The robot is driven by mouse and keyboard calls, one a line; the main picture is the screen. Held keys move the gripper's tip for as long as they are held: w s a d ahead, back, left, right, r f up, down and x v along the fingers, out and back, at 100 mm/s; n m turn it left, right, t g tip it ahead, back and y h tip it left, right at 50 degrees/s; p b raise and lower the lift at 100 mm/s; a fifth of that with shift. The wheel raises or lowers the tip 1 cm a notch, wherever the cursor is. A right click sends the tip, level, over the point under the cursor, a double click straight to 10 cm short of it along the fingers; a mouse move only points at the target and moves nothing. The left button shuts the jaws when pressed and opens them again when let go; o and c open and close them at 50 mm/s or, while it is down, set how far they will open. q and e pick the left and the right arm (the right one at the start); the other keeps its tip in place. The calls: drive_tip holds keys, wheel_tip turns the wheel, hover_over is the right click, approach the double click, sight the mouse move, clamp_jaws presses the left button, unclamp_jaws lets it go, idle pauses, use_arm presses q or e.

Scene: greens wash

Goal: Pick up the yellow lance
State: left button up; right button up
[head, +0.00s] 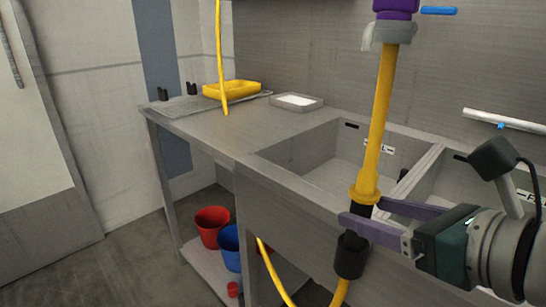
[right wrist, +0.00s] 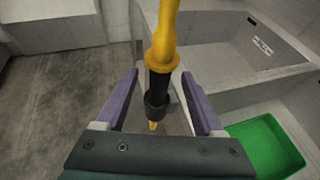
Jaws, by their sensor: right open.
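The yellow lance (head: 376,120) stands nearly upright in front of the sink, a yellow tube with a collar and a black lower part. Its top meets a grey and purple fitting (head: 394,22) with a blue lever. A yellow hose continues below it. My right gripper (head: 361,211) is open, its purple fingers on either side of the lance's black part just below the collar. In the right wrist view the lance (right wrist: 163,32) runs down between the spread fingers (right wrist: 157,77), with visible gaps on both sides. My left gripper is not in view.
The sink basin (head: 318,160) lies behind the lance. A yellow tray (head: 232,88) and a pale tray (head: 297,101) sit on the counter. Red (head: 212,225) and blue (head: 230,245) buckets stand on the shelf below. A green container (right wrist: 265,145) shows at lower right in the wrist view.

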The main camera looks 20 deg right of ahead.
drive_tip(key=x, duration=0.3)
drive_tip(key=b+x, duration=0.1)
drive_tip(key=x, duration=0.2)
drive_tip(key=shift+f, duration=0.3)
drive_tip(key=c, duration=0.9)
